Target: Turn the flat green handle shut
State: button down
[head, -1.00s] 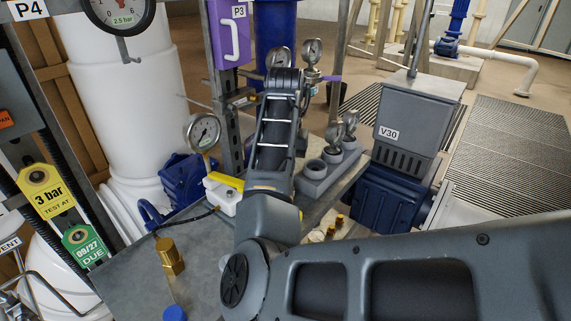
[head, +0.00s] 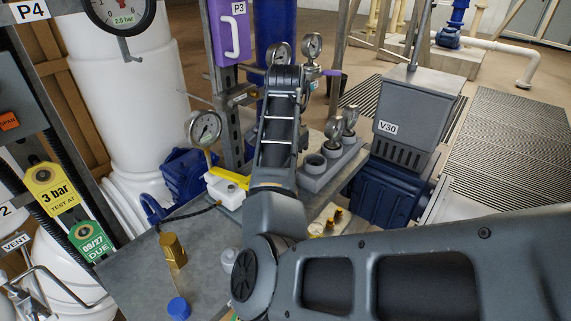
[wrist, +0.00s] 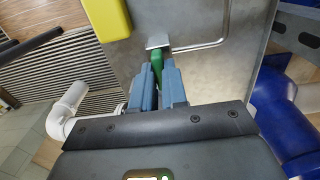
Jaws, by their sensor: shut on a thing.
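The flat green handle (wrist: 157,64) shows in the wrist view as a narrow green piece between my fingertips, just below a small pale metal plate. My gripper (wrist: 159,82) has its two blue-grey fingers closed on the green handle. Most of the handle is hidden between the fingers, so its angle is hard to tell. In the head view my own arm covers the middle, and I cannot make out the gripper or the handle there.
A yellow block (wrist: 108,18) is close to the fingers, up and left. A blue pipe (wrist: 285,125) stands to the right. In the head view, a brass fitting (head: 173,250) and a blue cap (head: 179,308) are on the grey bench (head: 130,275); a gauge (head: 205,127) stands behind.

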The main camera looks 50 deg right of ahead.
jog(key=c, duration=1.2)
grip_release()
jog(key=shift+o, duration=0.2)
jog(key=shift+r, duration=0.1)
notch_tip(320, 180, up, 8)
jog(key=shift+f+p, duration=0.2)
jog(key=shift+p, duration=0.7)
